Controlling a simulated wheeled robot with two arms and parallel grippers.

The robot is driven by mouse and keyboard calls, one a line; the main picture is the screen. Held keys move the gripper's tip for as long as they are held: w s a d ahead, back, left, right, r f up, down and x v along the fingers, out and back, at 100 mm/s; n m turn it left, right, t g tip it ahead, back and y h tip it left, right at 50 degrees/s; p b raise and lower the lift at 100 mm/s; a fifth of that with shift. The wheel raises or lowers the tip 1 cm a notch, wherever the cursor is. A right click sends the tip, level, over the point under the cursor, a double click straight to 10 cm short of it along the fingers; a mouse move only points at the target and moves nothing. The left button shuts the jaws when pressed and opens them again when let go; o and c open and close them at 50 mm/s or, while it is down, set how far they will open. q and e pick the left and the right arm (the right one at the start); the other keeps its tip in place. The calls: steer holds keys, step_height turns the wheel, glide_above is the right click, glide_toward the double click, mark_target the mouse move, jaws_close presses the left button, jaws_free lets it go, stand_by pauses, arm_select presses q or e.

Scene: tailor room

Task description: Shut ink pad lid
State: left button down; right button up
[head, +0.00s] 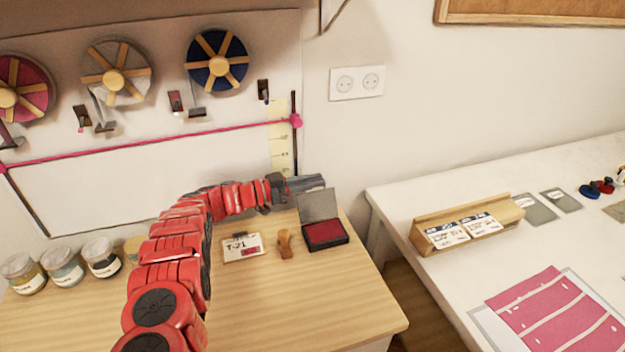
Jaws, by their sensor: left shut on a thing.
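The ink pad (325,233) sits on the wooden table, a black box with a dark red pad inside. Its grey lid (317,207) stands raised, hinged at the far side. My left gripper (308,184) is at the lid's top edge and is shut on the lid. The fingertips are small in the picture, and their exact contact is hard to make out. My right gripper is not in view.
A wooden stamp (285,243) and a tag card (243,246) lie left of the ink pad. Several jars (62,268) stand at the left. A white table (400,205) at the right holds a wooden card holder (465,218) and pink fabric (555,312). The wooden table's front is clear.

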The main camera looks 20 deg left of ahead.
arm_select(q)
steer(key=s+d+r+m+p, duration=0.1)
steer(key=s+d+m+p, duration=0.2)
steer(key=p, duration=1.2)
steer(key=s+m, duration=0.2)
steer(key=m, duration=0.1)
steer(key=shift+s+d+m, duration=0.2)
steer(key=shift+d+m, duration=0.05)
steer(key=shift+m, duration=0.05)
steer(key=c, duration=1)
jaws_free()
steer(key=shift+o, duration=0.2)
